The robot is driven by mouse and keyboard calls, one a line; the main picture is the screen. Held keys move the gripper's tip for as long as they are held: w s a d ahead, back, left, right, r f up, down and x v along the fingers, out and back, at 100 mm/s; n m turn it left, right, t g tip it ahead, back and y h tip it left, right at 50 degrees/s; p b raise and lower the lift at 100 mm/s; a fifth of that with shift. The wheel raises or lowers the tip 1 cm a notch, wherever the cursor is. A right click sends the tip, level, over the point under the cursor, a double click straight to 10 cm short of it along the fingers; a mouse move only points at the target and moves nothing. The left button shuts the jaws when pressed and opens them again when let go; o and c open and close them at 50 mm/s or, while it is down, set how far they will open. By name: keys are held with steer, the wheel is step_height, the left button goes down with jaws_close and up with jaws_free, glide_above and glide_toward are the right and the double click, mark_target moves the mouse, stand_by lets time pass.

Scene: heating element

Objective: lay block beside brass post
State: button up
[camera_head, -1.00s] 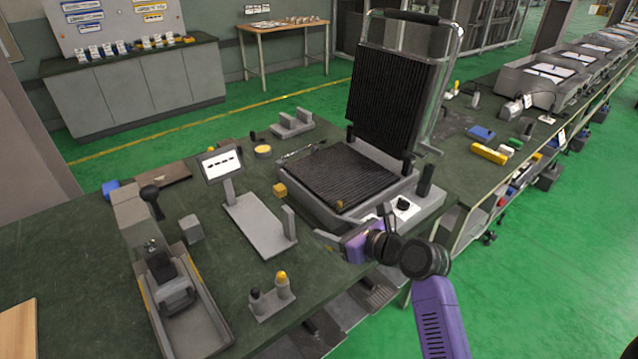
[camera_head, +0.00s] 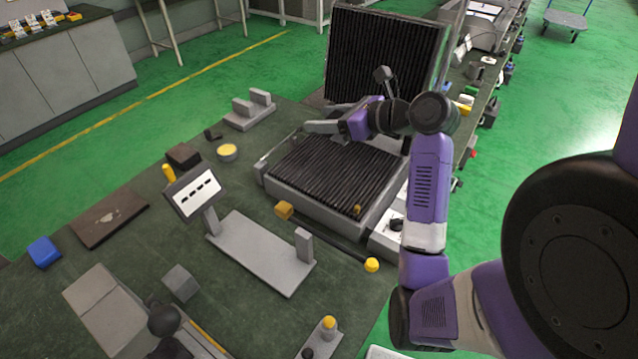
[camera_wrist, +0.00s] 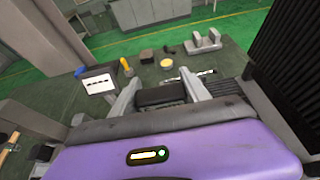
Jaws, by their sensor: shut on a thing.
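My gripper (camera_head: 312,127) is shut on a dark block (camera_wrist: 162,94), which shows between its two grey fingers in the wrist view. In the head view the gripper is raised over the back of the lower ribbed plate (camera_head: 330,170), pointing left, and the held block is hard to make out. An upright yellow post (camera_head: 168,173), which looks like the brass post, stands on the green bench left of the gripper and well apart from it. The post also shows in the wrist view (camera_wrist: 126,66), beyond the fingers.
A dark brown block (camera_head: 183,155) and a round yellow-topped piece (camera_head: 227,152) stand near the post. The white display panel (camera_head: 192,192) rises in front. A grey bracket (camera_head: 250,110) lies behind. The upright ribbed plate (camera_head: 385,55) stands close behind my gripper. Some bench between is bare.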

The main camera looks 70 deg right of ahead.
mark_target(324, 187)
step_height(324, 187, down, 20)
steer(key=shift+r+b, duration=0.15)
steer(key=shift+b, duration=0.45)
steer(key=o, duration=1.6)
steer(key=shift+o, duration=0.2)
steer(key=v, duration=1.2)
